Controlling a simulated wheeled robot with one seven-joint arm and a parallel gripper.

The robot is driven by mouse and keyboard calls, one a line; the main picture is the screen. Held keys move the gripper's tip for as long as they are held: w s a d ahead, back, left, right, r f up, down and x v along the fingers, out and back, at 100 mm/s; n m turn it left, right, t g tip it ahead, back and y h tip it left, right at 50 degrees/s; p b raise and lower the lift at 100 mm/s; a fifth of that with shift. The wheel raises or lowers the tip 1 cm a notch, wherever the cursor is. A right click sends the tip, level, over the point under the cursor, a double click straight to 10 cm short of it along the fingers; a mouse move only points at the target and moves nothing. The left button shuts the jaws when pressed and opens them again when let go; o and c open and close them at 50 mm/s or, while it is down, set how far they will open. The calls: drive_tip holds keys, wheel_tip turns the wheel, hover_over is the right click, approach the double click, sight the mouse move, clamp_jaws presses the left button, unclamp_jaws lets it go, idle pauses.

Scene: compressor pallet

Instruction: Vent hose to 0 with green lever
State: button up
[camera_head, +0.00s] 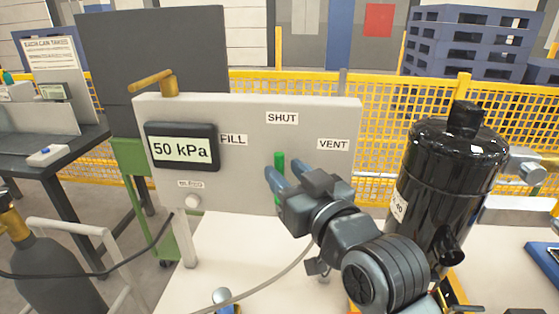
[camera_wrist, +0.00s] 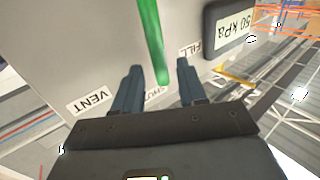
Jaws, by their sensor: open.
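The green lever (camera_head: 279,165) on the grey panel (camera_head: 240,112) stands upright, toward the SHUT label (camera_head: 282,118). In the wrist view the lever (camera_wrist: 153,40) reaches down between my two fingers, with a gap to each. My gripper (camera_head: 282,176) is open around the lever's end, in front of the panel; in the head view it hides the lever's lower part. The gauge (camera_head: 182,149) reads 50 kPa. The FILL label (camera_head: 233,140) is to the left and the VENT label (camera_head: 333,145) to the right. A thin grey hose (camera_head: 265,285) runs below the panel.
A black compressor tank (camera_head: 447,180) stands close to the right of my arm. A brass handle (camera_head: 153,81) sits atop the panel. A grey gas cylinder (camera_head: 45,265) is at the lower left. Yellow mesh fencing (camera_head: 385,135) runs behind.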

sight(281, 169)
drive_tip(key=shift+x, duration=1.7)
clamp_jaws()
